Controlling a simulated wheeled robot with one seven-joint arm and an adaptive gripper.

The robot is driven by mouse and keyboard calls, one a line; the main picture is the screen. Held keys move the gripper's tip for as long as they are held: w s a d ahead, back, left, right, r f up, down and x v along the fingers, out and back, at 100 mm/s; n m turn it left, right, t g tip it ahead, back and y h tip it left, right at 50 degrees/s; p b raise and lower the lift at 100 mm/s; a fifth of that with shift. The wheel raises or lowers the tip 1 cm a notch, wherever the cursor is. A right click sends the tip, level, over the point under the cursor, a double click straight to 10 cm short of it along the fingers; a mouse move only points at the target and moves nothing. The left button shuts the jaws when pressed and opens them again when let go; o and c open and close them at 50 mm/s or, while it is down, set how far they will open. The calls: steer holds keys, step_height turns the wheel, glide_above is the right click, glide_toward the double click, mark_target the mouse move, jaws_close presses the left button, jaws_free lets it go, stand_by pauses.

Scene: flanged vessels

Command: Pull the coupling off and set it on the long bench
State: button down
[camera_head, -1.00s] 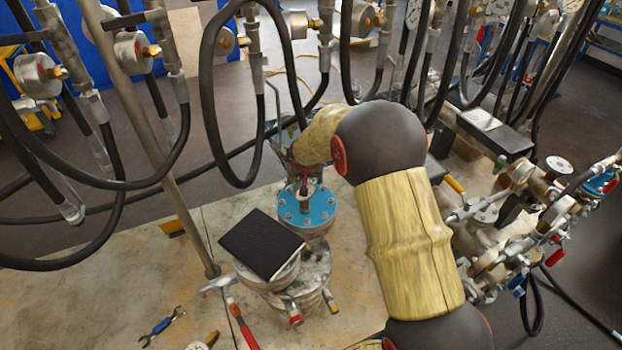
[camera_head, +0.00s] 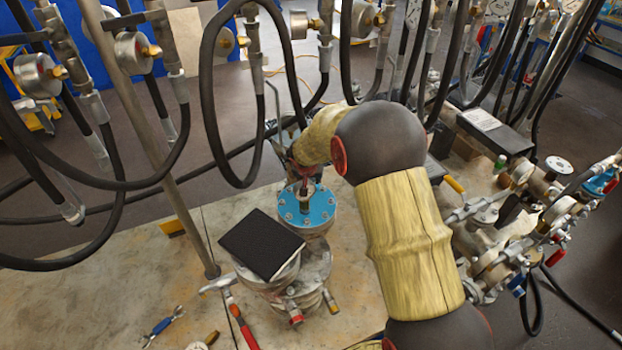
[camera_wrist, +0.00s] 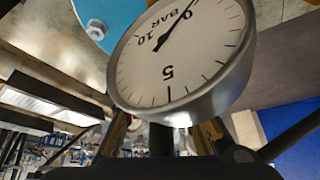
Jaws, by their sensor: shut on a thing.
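A round pressure gauge (camera_wrist: 180,50) with a white dial marked BAR fills the upper middle of the wrist view. My gripper (camera_wrist: 162,135) is shut, its fingers reaching behind the gauge; the gauge appears to belong to the coupling it holds, whose body is hidden. In the head view my gripper (camera_head: 299,170) is small and partly covered by my arm, just above a blue bolted flange (camera_head: 306,204). A brass fitting (camera_head: 305,192) stands on the flange's middle. I cannot tell whether the coupling still touches it. A pale worn bench top (camera_head: 100,280) lies below.
Black hoses (camera_head: 207,90) hang close behind and left. Valves and pipes (camera_head: 490,230) crowd the right. The bench's left part is mostly clear, with a blue wrench (camera_head: 162,326).

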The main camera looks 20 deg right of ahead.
steer(key=shift+r, duration=0.35)
steer(key=shift+r+p, duration=1.25)
steer(key=shift+r, duration=1.05)
